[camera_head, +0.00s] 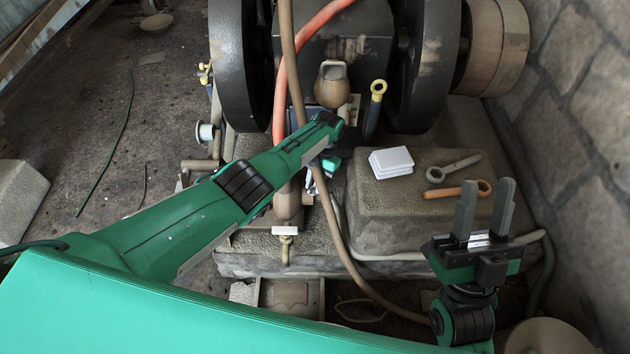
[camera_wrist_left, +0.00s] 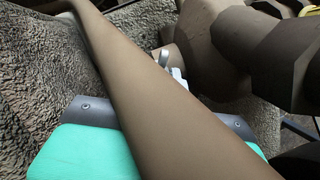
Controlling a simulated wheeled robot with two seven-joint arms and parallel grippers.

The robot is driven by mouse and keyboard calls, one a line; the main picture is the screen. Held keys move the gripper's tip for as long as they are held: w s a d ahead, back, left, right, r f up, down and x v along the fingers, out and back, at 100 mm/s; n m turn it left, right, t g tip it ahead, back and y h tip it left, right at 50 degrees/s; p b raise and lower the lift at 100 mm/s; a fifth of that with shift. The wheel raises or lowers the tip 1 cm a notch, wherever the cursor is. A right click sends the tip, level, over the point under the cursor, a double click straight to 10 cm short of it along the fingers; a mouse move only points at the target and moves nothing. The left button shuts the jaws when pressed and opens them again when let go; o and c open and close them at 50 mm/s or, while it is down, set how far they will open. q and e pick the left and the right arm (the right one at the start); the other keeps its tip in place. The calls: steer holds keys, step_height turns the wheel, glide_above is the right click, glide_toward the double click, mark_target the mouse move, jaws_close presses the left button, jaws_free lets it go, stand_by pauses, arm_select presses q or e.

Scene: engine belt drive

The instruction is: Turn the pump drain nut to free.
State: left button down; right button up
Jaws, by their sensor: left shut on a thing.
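My left gripper (camera_head: 318,176) reaches low between the engine and the stone block, partly hidden by my own arm. It is shut on a small part at the pump, taken as the pump drain nut. In the left wrist view a brown hose crosses in front of the gripper and hides most of the jaws. Only a bit of light metal (camera_wrist_left: 176,74) shows behind the hose, against a brown pipe body (camera_wrist_left: 200,40). The nut itself cannot be made out clearly. My right gripper (camera_head: 484,210) is open and empty, fingers up, at the lower right.
The brown hose (camera_head: 335,205) hangs down past my left gripper. A stone block (camera_head: 385,225) carries a white box (camera_head: 391,162), a grey wrench (camera_head: 455,167) and an orange-handled wrench (camera_head: 455,191). Large dark flywheels (camera_head: 430,70) stand behind. A stone wall (camera_head: 580,110) bounds the right.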

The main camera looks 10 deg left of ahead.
arm_select(q)
steer(key=n+h+p, duration=0.1)
steer(key=n+h, duration=0.1)
steer(key=n, duration=0.3)
steer(key=shift+a+p, duration=0.15)
steer(key=shift+p, duration=0.2)
steer(key=shift+n, duration=0.5)
arm_select(e)
steer(key=w+a+f+g+h, duration=0.1)
steer(key=w+a+f+g, duration=0.2)
steer(key=f+g, duration=0.3)
steer(key=shift+w+f, duration=0.15)
steer(key=shift+f, duration=0.7)
arm_select(q)
steer(key=c, duration=1.3)
jaws_free()
steer(key=shift+o, duration=0.2)
arm_select(e)
steer(key=shift+f, duration=0.15)
